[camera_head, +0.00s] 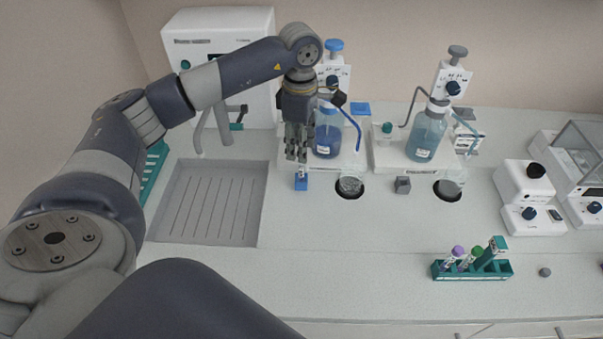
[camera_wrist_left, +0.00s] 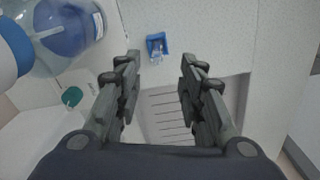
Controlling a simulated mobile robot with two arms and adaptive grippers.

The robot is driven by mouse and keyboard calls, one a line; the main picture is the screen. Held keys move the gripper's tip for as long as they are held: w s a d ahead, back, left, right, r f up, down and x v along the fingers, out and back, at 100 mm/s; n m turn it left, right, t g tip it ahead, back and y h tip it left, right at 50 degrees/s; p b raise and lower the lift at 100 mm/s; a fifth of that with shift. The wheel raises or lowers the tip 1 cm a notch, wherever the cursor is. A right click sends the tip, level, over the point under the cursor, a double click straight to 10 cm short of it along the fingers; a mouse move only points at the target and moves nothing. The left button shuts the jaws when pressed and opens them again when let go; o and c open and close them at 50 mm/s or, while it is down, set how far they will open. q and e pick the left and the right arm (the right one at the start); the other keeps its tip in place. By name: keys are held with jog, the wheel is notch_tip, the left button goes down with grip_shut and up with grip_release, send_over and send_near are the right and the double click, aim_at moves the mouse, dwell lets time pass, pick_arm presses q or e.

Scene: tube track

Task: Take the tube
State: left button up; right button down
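A small blue holder (camera_head: 301,184) stands on the worktop beside the sink, with a small clear piece in it, perhaps a tube; it also shows in the left wrist view (camera_wrist_left: 163,41). My left gripper (camera_head: 297,156) points down just above it in the head view. In the left wrist view the gripper (camera_wrist_left: 160,75) has its two fingers apart and nothing between them. A teal rack (camera_head: 473,271) at the right front holds tubes: one with a purple cap (camera_head: 457,251), one with a green cap (camera_head: 475,249) and one with a teal cap (camera_head: 498,243). My right gripper is not in view.
A blue bottle (camera_head: 327,137) with a dispenser stands close to my left gripper. A second dispenser bottle (camera_head: 426,137) stands farther right. The grooved sink (camera_head: 208,205) lies left of the holder. Instruments (camera_head: 524,183) stand at the right. The middle front worktop (camera_head: 350,240) is clear.

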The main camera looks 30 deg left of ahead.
aim_at(301, 174)
pick_arm(q)
jog(key=shift+f, duration=0.95)
jog(key=shift+f+p, duration=0.6)
jog(key=shift+p, duration=0.15)
notch_tip(301, 174, down, 4)
jog(key=shift+w+r+p, duration=0.15)
jog(key=shift+r+p, duration=0.1)
jog(key=shift+p, duration=0.65)
jog(key=shift+f, duration=0.45)
grip_shut()
